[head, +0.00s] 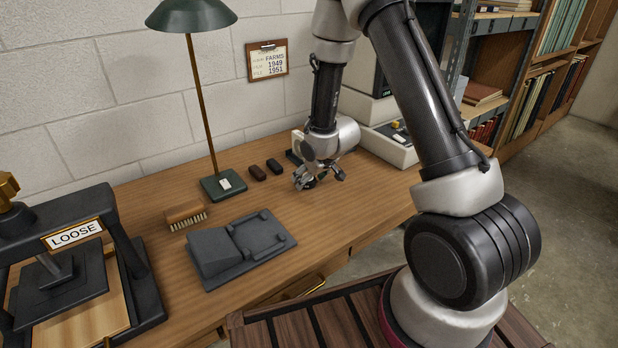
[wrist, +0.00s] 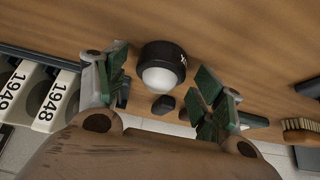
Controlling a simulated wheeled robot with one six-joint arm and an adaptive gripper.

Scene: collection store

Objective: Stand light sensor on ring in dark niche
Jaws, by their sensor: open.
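The light sensor appears to be the short black cylinder with a white dome (wrist: 164,66) in the wrist view, on the wooden desk with its dome towards the camera. My gripper (wrist: 163,85) is open, with green-padded fingers to either side of the sensor. Gaps show between the pads and its sides. In the head view my gripper (head: 318,178) is low over the desk, towards its back right, and largely hides the sensor. I cannot make out the ring or the dark niche in either view.
White file boxes marked 1948 and 1949 (wrist: 50,106) stand left in the wrist view. Two small dark blocks (head: 258,173), a green lamp (head: 210,110), a brush (head: 185,212), a dark grey stand (head: 225,262) and a press (head: 130,250) are on the desk. Desk left of my gripper is partly clear.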

